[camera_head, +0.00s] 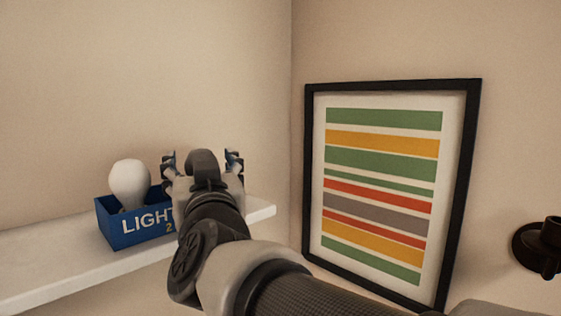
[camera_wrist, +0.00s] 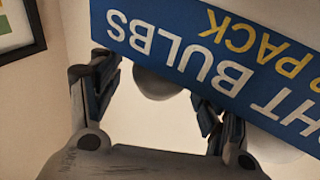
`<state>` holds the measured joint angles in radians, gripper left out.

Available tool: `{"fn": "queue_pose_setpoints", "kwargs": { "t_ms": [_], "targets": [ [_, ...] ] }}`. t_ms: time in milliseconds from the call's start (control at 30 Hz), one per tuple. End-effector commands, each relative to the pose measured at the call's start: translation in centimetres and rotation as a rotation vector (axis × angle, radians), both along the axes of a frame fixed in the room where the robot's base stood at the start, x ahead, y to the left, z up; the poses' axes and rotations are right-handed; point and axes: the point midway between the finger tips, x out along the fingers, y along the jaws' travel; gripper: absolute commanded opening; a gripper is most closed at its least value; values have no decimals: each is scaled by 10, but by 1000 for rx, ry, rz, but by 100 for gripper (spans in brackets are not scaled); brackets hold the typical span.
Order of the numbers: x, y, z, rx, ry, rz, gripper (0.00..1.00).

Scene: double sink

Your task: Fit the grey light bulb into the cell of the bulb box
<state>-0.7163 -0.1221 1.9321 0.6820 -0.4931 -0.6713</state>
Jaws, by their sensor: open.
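The blue bulb box (camera_head: 119,226) stands on a white shelf, and its lettered front shows upside down in the wrist view (camera_wrist: 180,48). A white bulb (camera_head: 130,184) stands upright in its left part. My gripper (camera_head: 200,156) is over the box's right part and hides it in the head view. In the wrist view my gripper (camera_wrist: 155,88) is open, its fingers apart on both sides of the rounded grey light bulb (camera_wrist: 155,84). This bulb shows past the box's top edge; its base is hidden, so I cannot tell how deep it sits.
The white shelf (camera_head: 55,262) runs along the left wall, with bare room left of the box. A black-framed striped picture (camera_head: 474,150) is on the right wall. A dark round fixture (camera_head: 540,246) is at the far right.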

Motion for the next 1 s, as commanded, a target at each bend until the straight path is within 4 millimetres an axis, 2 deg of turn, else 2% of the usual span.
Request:
{"fn": "queue_pose_setpoints", "kwargs": {
  "t_ms": [200, 433, 633, 1000],
  "targets": [
    [-45, -19, -6, 4, -3, 3, 70],
    [-81, -34, -12, 3, -2, 2, 70],
    [-92, -40, -15, 2, 0, 0, 70],
    [-92, -40, -15, 1, -1, 0, 70]
  ]
}}
